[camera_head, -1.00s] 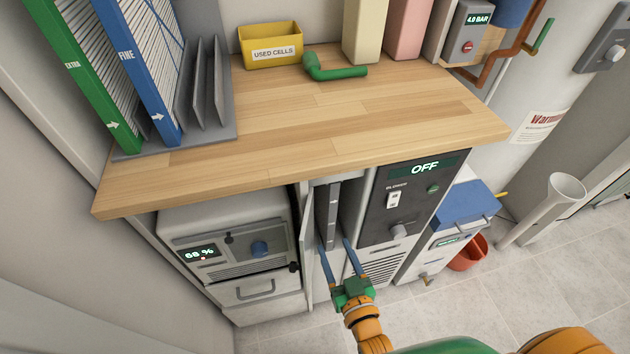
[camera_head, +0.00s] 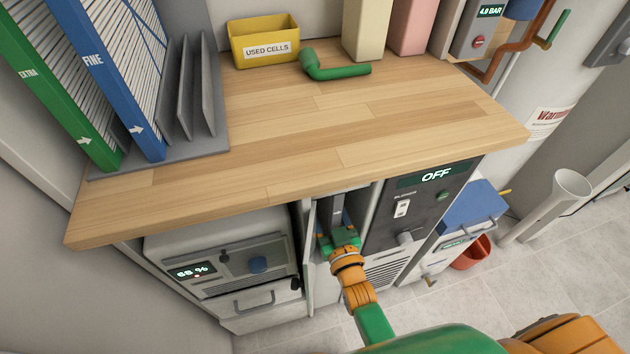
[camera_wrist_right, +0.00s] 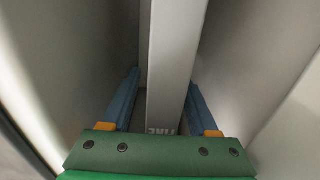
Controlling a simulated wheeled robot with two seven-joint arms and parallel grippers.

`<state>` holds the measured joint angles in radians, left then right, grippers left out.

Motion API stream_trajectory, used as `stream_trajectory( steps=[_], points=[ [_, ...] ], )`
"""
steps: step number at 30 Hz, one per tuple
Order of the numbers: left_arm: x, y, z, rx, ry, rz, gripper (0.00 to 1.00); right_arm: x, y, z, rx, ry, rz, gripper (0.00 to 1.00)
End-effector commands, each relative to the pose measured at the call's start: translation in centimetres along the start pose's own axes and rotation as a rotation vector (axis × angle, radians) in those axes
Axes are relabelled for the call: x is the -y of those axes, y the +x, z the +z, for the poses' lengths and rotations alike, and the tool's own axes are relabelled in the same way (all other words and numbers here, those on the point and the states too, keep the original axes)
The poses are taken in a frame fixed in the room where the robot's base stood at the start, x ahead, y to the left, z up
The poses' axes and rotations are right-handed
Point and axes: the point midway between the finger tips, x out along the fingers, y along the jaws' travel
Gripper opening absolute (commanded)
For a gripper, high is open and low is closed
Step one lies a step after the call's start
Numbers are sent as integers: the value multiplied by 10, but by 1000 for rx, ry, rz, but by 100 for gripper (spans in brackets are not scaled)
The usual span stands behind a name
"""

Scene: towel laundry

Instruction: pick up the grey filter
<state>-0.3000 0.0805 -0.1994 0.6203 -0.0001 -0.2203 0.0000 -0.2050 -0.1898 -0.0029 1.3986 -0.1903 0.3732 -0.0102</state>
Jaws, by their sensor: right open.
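The grey filter (camera_head: 338,206) stands upright in a narrow slot under the wooden counter, beside the blower panel. Its front edge also shows in the right wrist view (camera_wrist_right: 172,60), with the letters "FINE" partly visible at its lower end. My right gripper (camera_head: 338,232) reaches into the slot opening from the front. In the right wrist view the gripper (camera_wrist_right: 164,82) is open, one blue finger on each side of the filter, with a gap on both sides. My left gripper is not in view.
The wooden counter (camera_head: 290,135) overhangs the slot. The blower panel (camera_head: 418,205) reads OFF on the right; a cabinet reading 68 % (camera_head: 225,260) stands left. Green and blue filters (camera_head: 125,80) stand in a grey rack. A yellow bin (camera_head: 264,43) and green elbow pipe (camera_head: 335,70) sit behind.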

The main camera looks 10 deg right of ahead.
Motion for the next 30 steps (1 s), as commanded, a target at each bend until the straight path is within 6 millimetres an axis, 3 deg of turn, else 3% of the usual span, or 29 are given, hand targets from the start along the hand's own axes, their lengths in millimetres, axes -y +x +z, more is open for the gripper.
stream_trajectory(
  steps=[2, 3, 9, 21, 25, 30],
  points=[
    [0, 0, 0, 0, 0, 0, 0, 0, 0, 0, 0, 0, 0, 60],
    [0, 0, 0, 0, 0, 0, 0, 0, 0, 0, 0, 0, 0, 55],
    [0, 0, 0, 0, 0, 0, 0, 0, 0, 0, 0, 1, 0, 1],
    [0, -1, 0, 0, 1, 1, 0, 0, 0, -2, -2, 1, 0, 0],
    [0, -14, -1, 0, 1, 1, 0, 0, -1, -12, -1, 1, 0, 0],
    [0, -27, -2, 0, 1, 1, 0, 0, -38, -10, 4, 2, 0, 0]
  ],
)
